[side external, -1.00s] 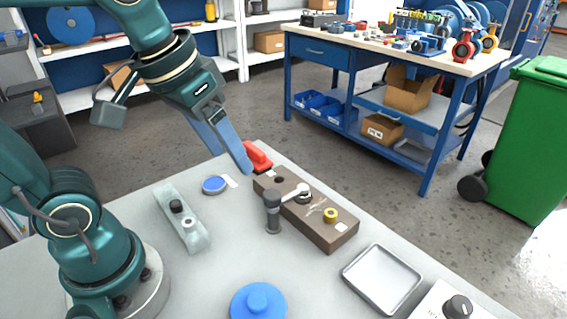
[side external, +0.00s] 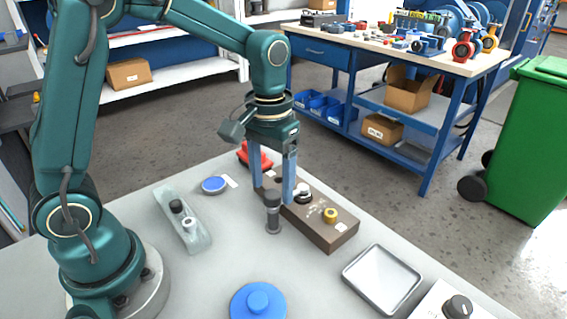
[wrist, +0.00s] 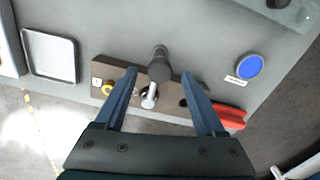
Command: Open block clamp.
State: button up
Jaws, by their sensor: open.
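The brown block (side external: 330,236) lies on the grey table with its long side running from back left to front right. A silver lever (wrist: 149,98) sits on its top, by a dark round hub (side external: 303,195); it looks like the block's clamp handle. A dark upright post (side external: 273,218) with a rounded head stands against the block's near side. My gripper (wrist: 160,73) is open and empty, pointing down over the block. In the wrist view its blue fingers lie on either side of the lever and post. In the side view a finger hides part of the lever.
A red part (side external: 254,156) is at the block's far end, and a yellow knob (side external: 330,214) is on its near end. A blue disc (side external: 214,184), a pale fixture (side external: 183,220), a metal tray (side external: 382,279) and a blue lidded knob (side external: 258,303) stand around it.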

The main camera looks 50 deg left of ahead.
jog(key=shift+f, duration=0.75)
grip_shut()
jog(key=shift+r, duration=0.1)
dwell(0.8)
